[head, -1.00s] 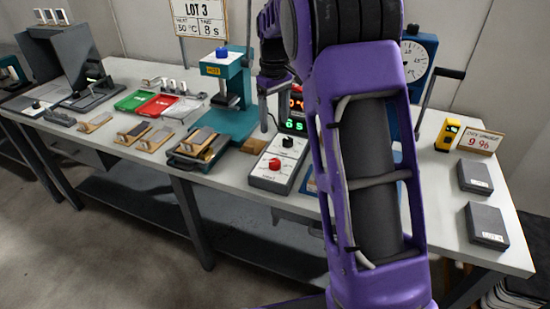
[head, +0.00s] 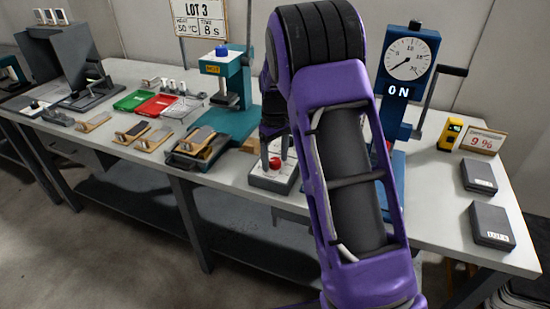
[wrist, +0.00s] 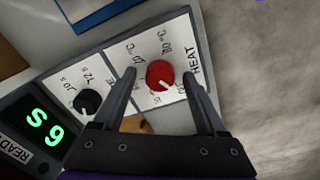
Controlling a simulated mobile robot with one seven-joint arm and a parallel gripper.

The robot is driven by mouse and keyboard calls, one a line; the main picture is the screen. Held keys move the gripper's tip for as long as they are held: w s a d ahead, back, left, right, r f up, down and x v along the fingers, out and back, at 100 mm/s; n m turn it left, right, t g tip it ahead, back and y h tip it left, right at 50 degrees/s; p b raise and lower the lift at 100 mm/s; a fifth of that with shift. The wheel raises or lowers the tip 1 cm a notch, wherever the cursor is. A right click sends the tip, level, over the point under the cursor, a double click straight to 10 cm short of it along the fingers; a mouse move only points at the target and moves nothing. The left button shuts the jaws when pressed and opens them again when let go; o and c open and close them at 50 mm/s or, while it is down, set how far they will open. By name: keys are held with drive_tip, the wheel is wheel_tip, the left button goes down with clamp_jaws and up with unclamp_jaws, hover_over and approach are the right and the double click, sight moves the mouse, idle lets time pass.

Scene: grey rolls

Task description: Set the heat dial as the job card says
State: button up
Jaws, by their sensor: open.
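The red heat dial (wrist: 160,74) is on a white control panel (wrist: 118,72) and sits between the open fingers of my gripper (wrist: 159,80) in the wrist view. A gap seems to show on each side of the dial. The head view also shows the red dial (head: 275,162), with my gripper (head: 275,150) down over it. A black time knob (wrist: 88,101) is left of the red dial. The job card (head: 200,17) reads LOT 3, heat 50 °C, time 8 s. A green readout (wrist: 45,127) shows 6 s. The dial's exact setting is too small to tell.
A teal press (head: 230,90) stands left of the panel. A blue press with a gauge (head: 408,60) and an ON sign stands right, partly behind my arm. A yellow device (head: 450,134) and two grey boxes (head: 490,225) are at the right end.

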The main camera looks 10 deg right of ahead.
clamp_jaws()
drive_tip(key=shift+r+m, duration=0.1)
drive_tip(key=shift+m, duration=0.2)
drive_tip(key=shift+m+p, duration=0.7)
drive_tip(key=shift+m, duration=0.3)
drive_tip(key=m+p, duration=0.1)
drive_tip(key=m, duration=0.2)
drive_tip(key=shift+m, duration=0.3)
drive_tip(key=m+p, duration=0.2)
drive_tip(key=m, duration=0.3)
drive_tip(key=shift+m, duration=0.4)
